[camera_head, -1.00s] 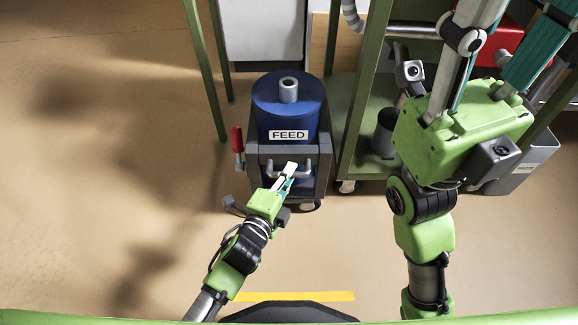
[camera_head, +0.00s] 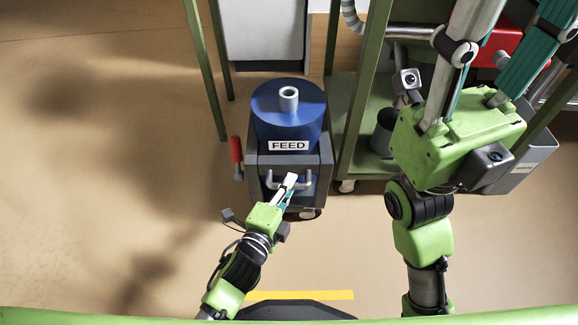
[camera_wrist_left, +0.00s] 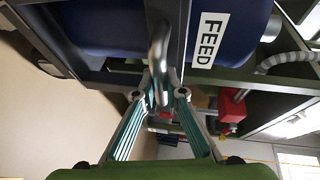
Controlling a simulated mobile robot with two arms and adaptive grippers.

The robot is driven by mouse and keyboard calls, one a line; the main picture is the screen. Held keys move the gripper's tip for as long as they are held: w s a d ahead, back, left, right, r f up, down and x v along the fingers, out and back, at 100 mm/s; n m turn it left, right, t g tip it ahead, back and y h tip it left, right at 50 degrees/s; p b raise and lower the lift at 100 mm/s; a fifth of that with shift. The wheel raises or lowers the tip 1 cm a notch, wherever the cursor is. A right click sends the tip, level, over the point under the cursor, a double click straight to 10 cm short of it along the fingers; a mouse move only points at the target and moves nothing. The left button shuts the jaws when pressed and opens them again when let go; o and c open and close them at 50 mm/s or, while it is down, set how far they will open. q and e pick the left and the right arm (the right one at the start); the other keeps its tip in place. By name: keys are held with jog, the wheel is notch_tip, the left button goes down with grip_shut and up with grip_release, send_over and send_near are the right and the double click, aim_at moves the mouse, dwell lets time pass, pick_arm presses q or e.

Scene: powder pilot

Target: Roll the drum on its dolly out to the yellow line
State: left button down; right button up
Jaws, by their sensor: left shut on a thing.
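My left gripper (camera_head: 289,182) is shut on the dolly's grey handle bar (camera_head: 308,181). In the left wrist view its fingers (camera_wrist_left: 161,95) close around the bar (camera_wrist_left: 158,45), with the drum (camera_wrist_left: 120,25) behind. The yellow line (camera_head: 300,295) lies on the floor nearer me, partly covered by my base. A gap of floor separates it from the dolly. My right gripper (camera_head: 518,30) is raised at the right, fingers apart, its tips out of frame.
A green shelf frame (camera_head: 352,115) on castors stands close on the dolly's right, with a grey cup (camera_head: 385,133) on it. A red-handled lever (camera_head: 236,149) sticks up at the dolly's left. Green legs (camera_head: 205,65) stand behind left. Floor at left is clear.

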pick_arm(q)
jog(key=shift+s+f, duration=0.2)
jog(key=shift+s, duration=1.05)
jog(key=s, duration=1)
jog(key=shift+s, duration=0.3)
dwell(1.6)
dwell(0.4)
jog(key=s, duration=0.9)
dwell(1.7)
jog(key=shift+s, duration=0.25)
dwell(0.6)
